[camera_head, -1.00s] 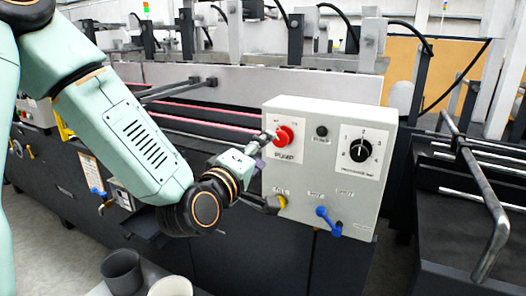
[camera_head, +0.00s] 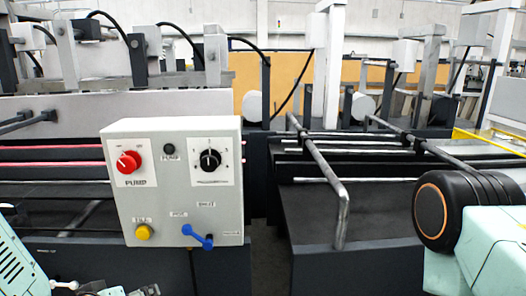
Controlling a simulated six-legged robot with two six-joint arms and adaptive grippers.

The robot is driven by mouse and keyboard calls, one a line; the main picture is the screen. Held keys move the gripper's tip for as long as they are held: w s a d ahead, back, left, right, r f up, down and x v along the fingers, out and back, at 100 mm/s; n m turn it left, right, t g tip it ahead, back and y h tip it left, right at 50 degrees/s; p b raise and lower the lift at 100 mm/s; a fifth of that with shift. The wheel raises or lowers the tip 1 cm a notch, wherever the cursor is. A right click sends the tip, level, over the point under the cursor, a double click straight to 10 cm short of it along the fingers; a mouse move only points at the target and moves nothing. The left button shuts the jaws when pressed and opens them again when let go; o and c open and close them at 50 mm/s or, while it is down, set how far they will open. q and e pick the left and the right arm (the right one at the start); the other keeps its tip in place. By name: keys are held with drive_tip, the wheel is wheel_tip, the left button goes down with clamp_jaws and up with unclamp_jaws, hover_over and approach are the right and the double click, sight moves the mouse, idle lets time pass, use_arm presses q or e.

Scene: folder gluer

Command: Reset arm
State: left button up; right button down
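My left arm shows only at the bottom left corner. A small part of what appears to be my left gripper (camera_head: 128,290) is at the bottom edge, below the control box and apart from it. Its fingers are mostly cut off, so its opening cannot be told. My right arm's pale green link and black joint enter at the lower right; its gripper is outside the picture. The grey control box (camera_head: 188,225) carries a red PUMP knob (camera_head: 129,162), a black rotary selector (camera_head: 210,160), a yellow knob (camera_head: 144,232) and a blue lever (camera_head: 197,237).
The dark machine with red rails (camera_head: 50,154) runs behind the box. A bent metal bar (camera_head: 325,172) juts forward to the right of the box, over a dark bed (camera_head: 375,215). Open floor shows in the narrow gap between them.

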use_arm(q)
drive_tip(key=s+d+f+m+g+b, duration=0.1)
drive_tip(key=s+f+g, duration=0.4)
drive_tip(key=s+f, duration=0.7)
drive_tip(key=s+d+f+m+g+b, duration=0.1)
drive_tip(key=s+f+m+g, duration=0.3)
drive_tip(key=s+f, duration=0.8)
drive_tip(key=s+b, duration=0.1)
drive_tip(key=s, duration=0.2)
drive_tip(key=shift+s+d+g+y, duration=0.15)
drive_tip(key=shift+s+g+y, duration=0.15)
drive_tip(key=shift+g, duration=0.1)
drive_tip(key=shift+w, duration=0.15)
drive_tip(key=shift+c, duration=0.3)
